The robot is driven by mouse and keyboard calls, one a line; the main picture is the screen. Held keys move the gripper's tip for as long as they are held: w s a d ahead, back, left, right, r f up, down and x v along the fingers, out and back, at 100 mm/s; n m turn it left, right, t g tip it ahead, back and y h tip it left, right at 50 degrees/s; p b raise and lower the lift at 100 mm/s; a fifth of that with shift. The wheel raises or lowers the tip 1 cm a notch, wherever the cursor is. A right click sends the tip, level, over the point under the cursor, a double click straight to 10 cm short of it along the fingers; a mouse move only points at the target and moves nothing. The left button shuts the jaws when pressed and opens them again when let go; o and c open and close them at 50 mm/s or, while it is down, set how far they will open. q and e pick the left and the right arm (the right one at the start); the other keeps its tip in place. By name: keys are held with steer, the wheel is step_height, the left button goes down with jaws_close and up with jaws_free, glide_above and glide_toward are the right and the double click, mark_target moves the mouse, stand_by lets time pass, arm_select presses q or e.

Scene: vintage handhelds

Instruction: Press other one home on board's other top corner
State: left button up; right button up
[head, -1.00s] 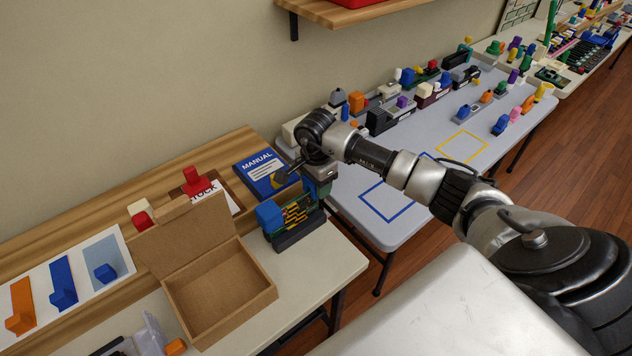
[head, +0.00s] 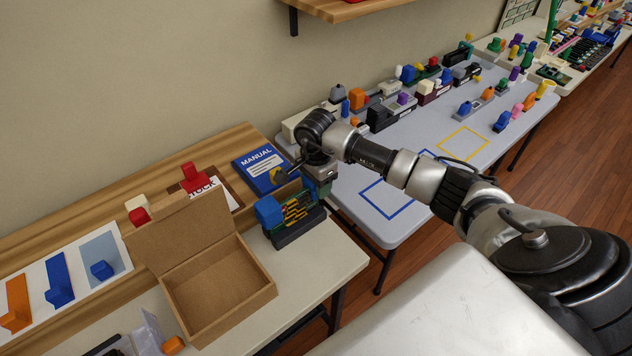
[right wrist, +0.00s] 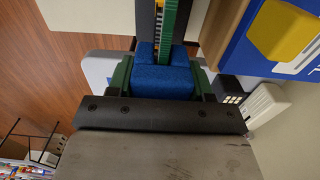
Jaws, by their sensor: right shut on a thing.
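The green board (head: 299,210) with yellow traces stands upright in a dark holder (head: 298,235) near the table's right edge. A blue block (head: 268,211) sits on its left top corner. My right gripper (head: 318,184) is at the board's right top corner. In the right wrist view, the gripper is shut on another blue block (right wrist: 163,80), with green parts on both sides of it. The board's edge (right wrist: 164,28) runs into a slot in this block. How deeply the block is seated cannot be told. My left gripper is not in view.
An open cardboard box (head: 215,285) stands left of the board. A blue manual (head: 262,168) lies behind it, with a yellow piece over it in the right wrist view (right wrist: 284,28). A grey table (head: 400,222) with several small coloured items is to the right.

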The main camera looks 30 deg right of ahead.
steer(key=shift+s+a+f, duration=0.15)
steer(key=shift+a+f, duration=0.1)
stand_by(0.7)
steer(key=o, duration=0.8)
steer(key=shift+a, duration=0.1)
steer(key=shift+o, duration=0.2)
steer(key=shift+r, duration=0.1)
steer(key=shift+r, duration=0.15)
steer(key=shift+r+p, duration=1.45)
steer(key=shift+r, duration=1.5)
steer(key=shift+f, duration=0.1)
